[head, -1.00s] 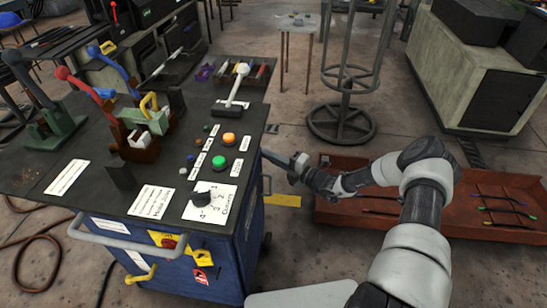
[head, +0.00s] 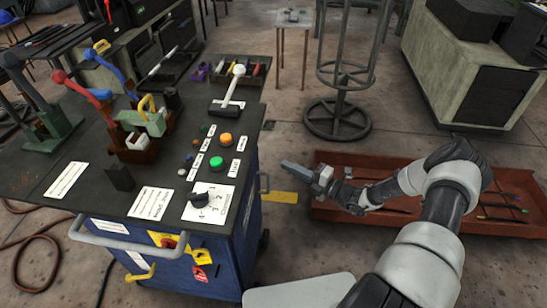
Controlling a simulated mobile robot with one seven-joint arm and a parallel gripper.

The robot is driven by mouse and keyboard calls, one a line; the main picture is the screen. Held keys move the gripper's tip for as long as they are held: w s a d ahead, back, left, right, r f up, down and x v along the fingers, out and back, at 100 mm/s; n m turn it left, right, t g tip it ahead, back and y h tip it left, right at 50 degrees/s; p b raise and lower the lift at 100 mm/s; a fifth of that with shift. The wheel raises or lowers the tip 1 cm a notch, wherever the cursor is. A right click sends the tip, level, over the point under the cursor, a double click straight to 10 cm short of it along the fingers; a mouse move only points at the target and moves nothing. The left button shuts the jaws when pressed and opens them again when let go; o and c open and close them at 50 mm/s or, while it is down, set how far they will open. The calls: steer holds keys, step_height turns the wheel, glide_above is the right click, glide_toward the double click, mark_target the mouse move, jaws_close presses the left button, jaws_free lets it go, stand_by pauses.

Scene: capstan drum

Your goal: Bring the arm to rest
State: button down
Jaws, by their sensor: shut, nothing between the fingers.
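My gripper (head: 296,171) is in the head view, to the right of the blue cart (head: 228,262), over the near left end of the red-brown tray. Its fingers point left toward the cart and look closed, with nothing held. My arm (head: 437,225) comes up from the lower right and bends back left at the elbow. The gripper is apart from the cart top and its controls.
The cart top carries a green button (head: 216,162), an orange button (head: 226,140), a black rotary knob (head: 207,198) and a white-handled lever (head: 233,88). A red-brown tray (head: 330,212) lies on the floor. A round-based stand (head: 337,119) is behind it.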

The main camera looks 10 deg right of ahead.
steer(key=v, duration=0.7)
steer(key=s+a+r+n+g+h+p, duration=0.1)
steer(key=s+a+r+n+g, duration=0.1)
steer(key=s+r+n+g, duration=0.45)
steer(key=s+a+r+n+g+h+p, duration=0.1)
steer(key=a+r+n+g, duration=0.2)
steer(key=n, duration=0.6)
steer(key=s+d+r+n+g+h, duration=0.1)
steer(key=s+d+r+n+h, duration=0.15)
steer(key=r+n, duration=0.3)
steer(key=s+d+r+n+g+h+p, duration=0.1)
steer(key=s+r+n+h, duration=0.3)
steer(key=r, duration=0.3)
steer(key=s+d+r+n+g+h, duration=0.1)
steer(key=s+d+r+n+h, duration=0.15)
steer(key=r+n, duration=0.35)
steer(key=s+a+r+n+t+h+b, duration=0.25)
steer(key=s+a+r+n+t, duration=0.35)
steer(key=s+a+r+n, duration=0.55)
step_height(320, 180, up, 20)
steer(key=w+d+n+p, duration=0.1)
steer(key=d+n+p, duration=0.1)
steer(key=p, duration=1.9)
steer(key=shift+f, duration=0.2)
steer(key=shift+w+d+g+y, duration=0.1)
steer(key=shift+d+g+y, duration=0.05)
steer(key=shift+g+y, duration=0.1)
